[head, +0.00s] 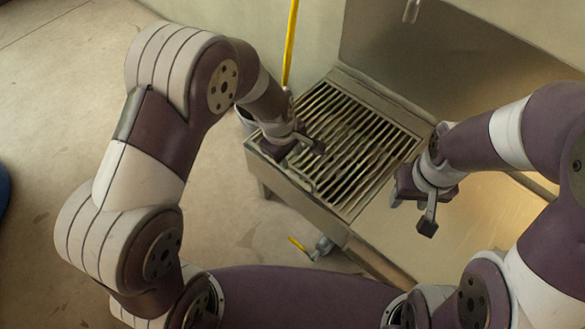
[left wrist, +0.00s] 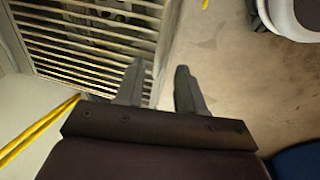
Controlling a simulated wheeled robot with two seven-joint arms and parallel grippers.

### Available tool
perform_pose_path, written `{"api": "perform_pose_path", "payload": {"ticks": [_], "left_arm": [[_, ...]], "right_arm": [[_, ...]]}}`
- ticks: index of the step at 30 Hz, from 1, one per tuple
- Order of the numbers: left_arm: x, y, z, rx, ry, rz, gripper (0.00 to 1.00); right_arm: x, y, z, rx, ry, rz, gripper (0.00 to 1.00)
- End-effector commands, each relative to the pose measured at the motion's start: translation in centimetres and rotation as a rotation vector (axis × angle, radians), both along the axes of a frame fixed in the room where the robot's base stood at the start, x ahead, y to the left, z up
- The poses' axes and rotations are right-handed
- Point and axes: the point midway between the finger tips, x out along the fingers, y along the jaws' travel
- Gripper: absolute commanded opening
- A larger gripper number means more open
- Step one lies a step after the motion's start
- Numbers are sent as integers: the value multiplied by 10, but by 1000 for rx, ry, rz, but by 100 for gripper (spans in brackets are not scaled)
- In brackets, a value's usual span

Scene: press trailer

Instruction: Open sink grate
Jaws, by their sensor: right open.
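The sink grate (head: 352,143), a rack of parallel metal bars, lies flat in the steel sink frame in the head view. It also shows at the upper left of the left wrist view (left wrist: 95,32). My left gripper (head: 303,150) is over the grate's near left corner, by the frame's edge. In the left wrist view my left gripper (left wrist: 159,70) has its fingers apart, with the frame's edge behind the gap and nothing held. I cannot tell whether they touch the grate. My right gripper (head: 411,212) is open and empty over the steel counter, right of the grate.
The bare steel counter (head: 420,245) extends right of the grate, with a steel backsplash (head: 440,60) behind. A yellow pole (head: 291,45) stands left of the sink. A yellow-handled valve (head: 298,245) is below the front edge. The floor (head: 50,130) at left is open.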

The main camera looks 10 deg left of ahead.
Motion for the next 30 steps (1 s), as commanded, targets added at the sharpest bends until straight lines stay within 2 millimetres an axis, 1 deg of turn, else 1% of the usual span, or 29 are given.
{"api": "perform_pose_path", "payload": {"ticks": [1,3,6,10,17,18,20,21,27,30], "left_arm": [[1,-1,-20,0,1,-1,38],[4,-3,-34,1,1,-1,38],[7,-5,-47,0,0,-1,38],[8,-6,-53,1,-1,-2,38],[9,-6,-52,1,-1,-2,38],[9,-6,-52,1,-1,-2,32],[8,-6,-52,1,-1,-2,12],[8,-6,-52,1,-1,-2,0],[8,-6,-51,1,1,-2,0],[9,-6,-45,6,7,-3,0]], "right_arm": [[0,0,-16,0,0,0,47],[0,0,-24,0,0,0,47],[0,0,-31,0,0,0,47],[0,0,-34,0,0,0,47],[0,0,-33,0,0,0,47],[0,0,-33,0,0,0,47],[0,0,-33,0,0,0,47],[0,0,-33,0,0,0,47],[0,0,-32,0,0,0,47],[0,0,-23,0,0,0,47]]}}
